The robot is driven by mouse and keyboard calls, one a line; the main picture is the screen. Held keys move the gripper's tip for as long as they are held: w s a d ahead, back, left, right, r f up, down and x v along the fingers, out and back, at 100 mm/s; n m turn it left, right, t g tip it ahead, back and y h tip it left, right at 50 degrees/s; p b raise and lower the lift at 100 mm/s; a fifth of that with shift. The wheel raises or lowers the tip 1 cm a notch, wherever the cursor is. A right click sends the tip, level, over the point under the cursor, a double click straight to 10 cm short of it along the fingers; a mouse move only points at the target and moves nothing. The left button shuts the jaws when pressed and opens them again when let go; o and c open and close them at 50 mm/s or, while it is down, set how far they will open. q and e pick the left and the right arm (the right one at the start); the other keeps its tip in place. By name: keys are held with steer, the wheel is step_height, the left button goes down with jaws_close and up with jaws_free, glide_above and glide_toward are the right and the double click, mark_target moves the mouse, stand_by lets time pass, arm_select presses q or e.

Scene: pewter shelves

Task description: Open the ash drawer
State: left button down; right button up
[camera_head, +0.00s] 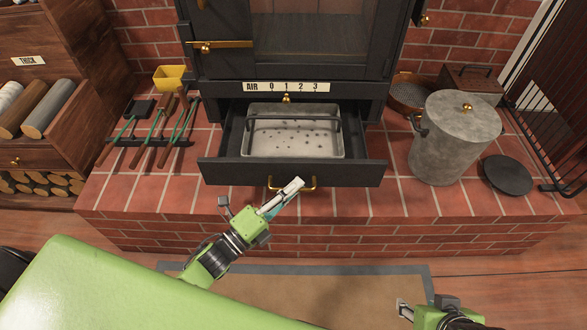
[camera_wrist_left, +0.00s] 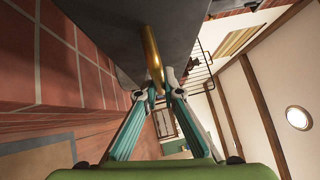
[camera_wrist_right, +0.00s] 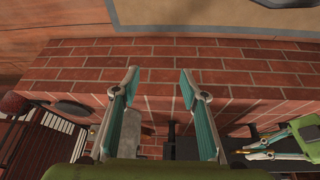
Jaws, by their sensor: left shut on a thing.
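The ash drawer (camera_head: 220,172) is a dark metal drawer under the stove, pulled out over the brick hearth. A pale ash pan (camera_head: 293,143) with a dark bar handle sits inside it. The drawer's brass handle (camera_head: 277,184) is on its front face. My left gripper (camera_head: 297,186) is at this handle; in the left wrist view its fingertips (camera_wrist_left: 163,92) are shut on the brass handle (camera_wrist_left: 153,55). My right gripper (camera_head: 402,308) is low at the bottom right, away from the drawer. In the right wrist view its fingers (camera_wrist_right: 160,82) are apart with nothing between them.
A grey lidded bucket (camera_head: 455,140) and a black disc (camera_head: 507,175) stand right of the drawer. Fire tools (camera_head: 160,130) and a yellow container (camera_head: 170,78) lie to the left. A log shelf (camera_head: 60,120) is further left. The mat (camera_head: 330,297) before the hearth is clear.

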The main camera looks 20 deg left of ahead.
arm_select(q)
steer(key=shift+s+d, duration=0.15)
steer(key=shift+s, duration=0.4)
steer(key=shift+s+d, duration=0.15)
steer(key=shift+s, duration=0.4)
steer(key=shift+s+d+p, duration=0.25)
steer(key=shift+s, duration=0.6)
steer(key=shift+s+d+p, duration=0.2)
steer(key=shift+s+p, duration=0.05)
steer(key=shift+s, duration=0.6)
steer(key=shift+s+d+p, duration=0.25)
steer(key=shift+s, duration=0.6)
arm_select(e)
steer(key=shift+s+d+r+g, duration=0.15)
steer(key=shift+s+g, duration=0.1)
steer(key=shift+s, duration=0.35)
steer(key=shift+s+d+r+g, duration=0.1)
steer(key=shift+s+d+g, duration=0.1)
steer(key=shift+s, duration=0.35)
steer(key=shift+s+d+r+g, duration=0.15)
steer(key=shift+s+g, duration=0.1)
steer(key=shift+s, duration=0.35)
steer(key=shift+f, duration=0.1)
arm_select(q)
steer(key=c, duration=2.2)
jaws_free()
steer(key=shift+o, duration=0.2)
steer(key=v, duration=1.2)
